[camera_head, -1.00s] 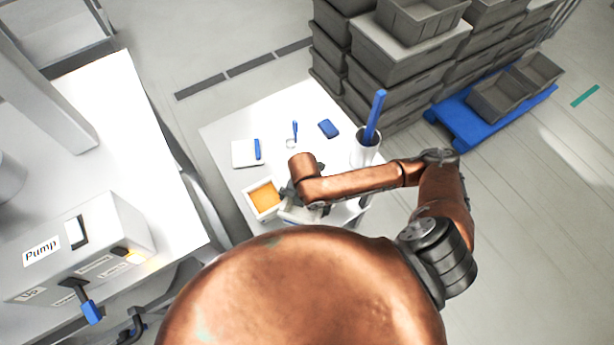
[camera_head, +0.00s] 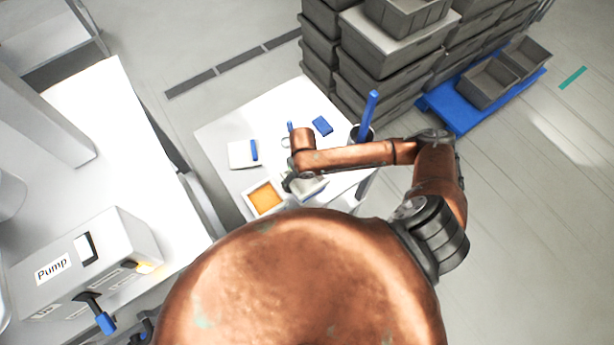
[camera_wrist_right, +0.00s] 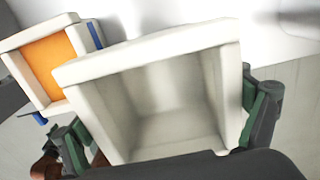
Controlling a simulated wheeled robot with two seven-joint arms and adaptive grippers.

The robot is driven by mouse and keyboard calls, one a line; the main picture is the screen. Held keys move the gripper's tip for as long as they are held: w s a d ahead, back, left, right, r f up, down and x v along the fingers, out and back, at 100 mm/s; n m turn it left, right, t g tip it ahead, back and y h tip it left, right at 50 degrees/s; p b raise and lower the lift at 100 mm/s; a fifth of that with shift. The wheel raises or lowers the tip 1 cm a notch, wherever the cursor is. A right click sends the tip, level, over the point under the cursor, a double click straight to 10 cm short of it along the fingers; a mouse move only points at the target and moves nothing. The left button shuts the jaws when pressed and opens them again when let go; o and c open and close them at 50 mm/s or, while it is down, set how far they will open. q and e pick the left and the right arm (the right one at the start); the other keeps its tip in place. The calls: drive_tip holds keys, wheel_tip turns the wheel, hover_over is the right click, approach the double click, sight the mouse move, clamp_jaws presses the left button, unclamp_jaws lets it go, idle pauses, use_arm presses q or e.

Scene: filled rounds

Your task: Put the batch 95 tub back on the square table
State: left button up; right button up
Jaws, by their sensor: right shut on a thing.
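My right gripper (camera_head: 292,184) is shut on a white, open-topped square tub (camera_head: 313,189). In the right wrist view the held tub (camera_wrist_right: 170,95) sits between the green-padded fingers, looks empty inside, and is tilted in the picture. No batch number can be read on it. The tub is over the near part of the white square table (camera_head: 222,132); I cannot tell whether it touches the top. A second white tub with orange filling (camera_head: 265,197) stands just left of it, and also shows in the wrist view (camera_wrist_right: 50,62). My left gripper is not in view.
A white pad with a blue item (camera_head: 241,154), a blue box (camera_head: 322,125) and a cup with a tall blue stick (camera_head: 368,118) are on the table. Grey crates (camera_head: 390,60) stand behind. A pump box (camera_head: 85,262) is on the left bench.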

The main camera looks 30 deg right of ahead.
drive_tip(key=w+d+f, duration=0.1)
drive_tip(key=f, duration=0.1)
drive_tip(key=w+d+f, duration=0.1)
drive_tip(key=f, duration=0.1)
drive_tip(key=w+d+f, duration=0.1)
drive_tip(key=w+f, duration=0.1)
drive_tip(key=shift+d+p, duration=0.3)
drive_tip(key=shift+f, duration=1.6)
drive_tip(key=o, duration=1.3)
drive_tip(key=shift+f, duration=0.15)
wheel_tip(320, 180, up, 12)
drive_tip(key=shift+r+b, duration=0.2)
drive_tip(key=shift+b, duration=0.1)
drive_tip(key=shift+s, duration=0.1)
